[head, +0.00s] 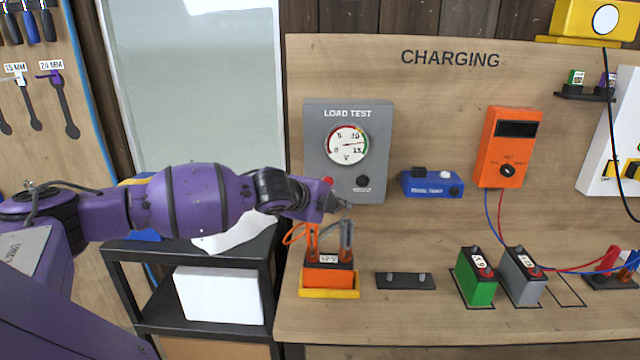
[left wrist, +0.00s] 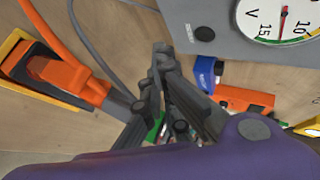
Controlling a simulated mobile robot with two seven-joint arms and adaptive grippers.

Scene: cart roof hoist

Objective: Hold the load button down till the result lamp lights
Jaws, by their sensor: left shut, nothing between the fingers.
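The grey load test box (head: 376,130) is on the charging board; its dial (head: 347,145) has the needle pointing right, between 10 and 15. Low on its face are a small red round part (head: 327,181) and a dark round part (head: 362,182); which is button or lamp I cannot tell. The box also shows in the left wrist view (left wrist: 232,42), with one dark round part (left wrist: 205,33). My left gripper (head: 342,204) is shut and empty, just below the box's lower edge; its fingertips (left wrist: 161,50) show no clear contact. My right gripper is out of view.
An orange battery (head: 328,274) with orange and grey clamps stands in a yellow tray (head: 328,294) below my gripper. A blue device (head: 432,185) and an orange meter (head: 507,147) are to the right. Green (head: 478,277) and grey (head: 523,277) batteries stand on the bench.

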